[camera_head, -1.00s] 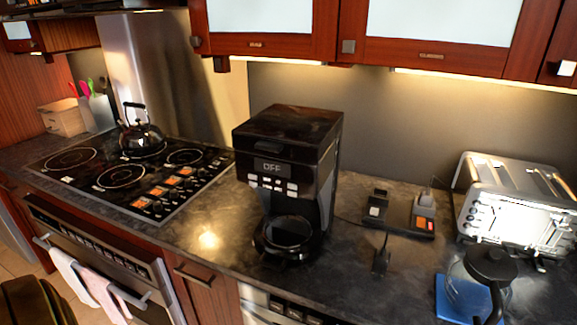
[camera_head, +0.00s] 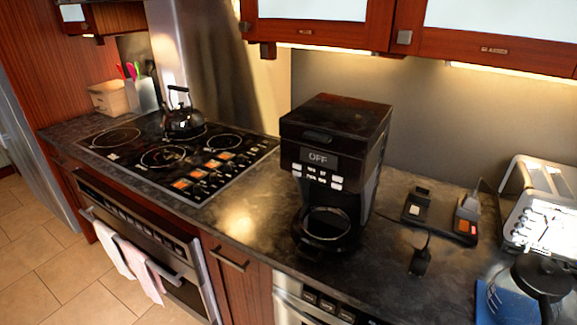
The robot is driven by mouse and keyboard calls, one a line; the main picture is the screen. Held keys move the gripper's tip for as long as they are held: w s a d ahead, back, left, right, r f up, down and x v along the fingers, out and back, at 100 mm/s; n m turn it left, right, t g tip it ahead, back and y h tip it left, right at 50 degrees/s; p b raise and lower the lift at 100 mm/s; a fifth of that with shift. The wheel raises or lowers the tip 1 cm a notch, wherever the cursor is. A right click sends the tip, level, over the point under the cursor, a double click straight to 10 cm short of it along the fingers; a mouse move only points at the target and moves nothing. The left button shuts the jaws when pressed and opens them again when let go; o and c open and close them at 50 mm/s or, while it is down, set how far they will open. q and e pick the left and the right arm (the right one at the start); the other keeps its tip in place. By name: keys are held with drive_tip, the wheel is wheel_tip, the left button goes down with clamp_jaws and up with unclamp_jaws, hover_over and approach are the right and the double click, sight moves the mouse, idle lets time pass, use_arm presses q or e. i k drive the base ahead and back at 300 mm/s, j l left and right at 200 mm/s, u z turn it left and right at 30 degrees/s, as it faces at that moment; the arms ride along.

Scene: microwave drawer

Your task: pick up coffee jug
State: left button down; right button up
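The coffee jug (camera_head: 524,290) is clear glass with a black lid and black handle. It stands on the dark counter at the bottom right of the head view, on or beside a blue flat item (camera_head: 487,300). The bottom of the jug is cut off by the picture edge. The black coffee maker (camera_head: 335,170) stands left of it, its display reading OFF and its jug bay empty. Neither of my grippers shows in the view.
A silver toaster (camera_head: 540,205) stands just behind the jug. A black charging dock (camera_head: 440,215) and a black plug (camera_head: 421,260) lie between coffee maker and jug. A stovetop (camera_head: 175,160) with a kettle (camera_head: 184,115) is at left. Tiled floor (camera_head: 60,260) is clear at lower left.

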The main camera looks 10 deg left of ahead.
sight(510, 299)
drive_tip(key=z, duration=1.5)
drive_tip(key=j, duration=0.45)
